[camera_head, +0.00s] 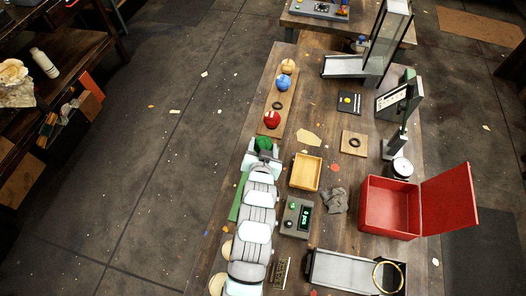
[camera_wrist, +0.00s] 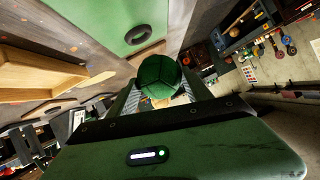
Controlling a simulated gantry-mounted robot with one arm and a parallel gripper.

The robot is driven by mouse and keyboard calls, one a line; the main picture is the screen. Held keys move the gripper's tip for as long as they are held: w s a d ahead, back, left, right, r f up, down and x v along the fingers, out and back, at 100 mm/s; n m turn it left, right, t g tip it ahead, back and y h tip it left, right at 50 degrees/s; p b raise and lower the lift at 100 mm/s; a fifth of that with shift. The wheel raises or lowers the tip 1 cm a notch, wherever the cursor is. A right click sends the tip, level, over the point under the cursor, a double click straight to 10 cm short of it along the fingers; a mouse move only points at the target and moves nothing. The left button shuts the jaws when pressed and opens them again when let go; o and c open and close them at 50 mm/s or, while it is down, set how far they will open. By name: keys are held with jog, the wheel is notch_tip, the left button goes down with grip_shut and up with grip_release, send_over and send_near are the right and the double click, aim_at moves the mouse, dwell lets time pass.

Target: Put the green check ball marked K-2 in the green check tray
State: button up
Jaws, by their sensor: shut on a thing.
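The green ball (camera_head: 263,142) is held at the end of my arm, between the fingers of my gripper (camera_head: 262,153). In the wrist view the green ball (camera_wrist: 160,75) sits between the two fingertips (camera_wrist: 162,88); no K-2 mark can be read on it. A flat green panel (camera_head: 236,208), likely the green check tray, lies at the table's left edge, mostly hidden by my arm. In the wrist view a green surface (camera_wrist: 85,18) with a black ring (camera_wrist: 146,33) shows to the upper left, apart from the ball.
A wooden rack (camera_head: 291,102) holds a yellow ball (camera_head: 288,66), a blue ball (camera_head: 284,84) and a red ball (camera_head: 272,119), with an empty ring (camera_head: 277,105).

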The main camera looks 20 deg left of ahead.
notch_tip(320, 180, down, 3)
jog(key=shift+f, duration=0.2)
jog(key=shift+r, duration=0.1)
jog(key=o, duration=1.6)
jog(key=shift+s+d+r, duration=0.15)
jog(key=shift+s+r, duration=0.05)
jog(key=shift+s, duration=0.15)
jog(key=v, duration=1.1)
jog(key=shift+s, duration=0.1)
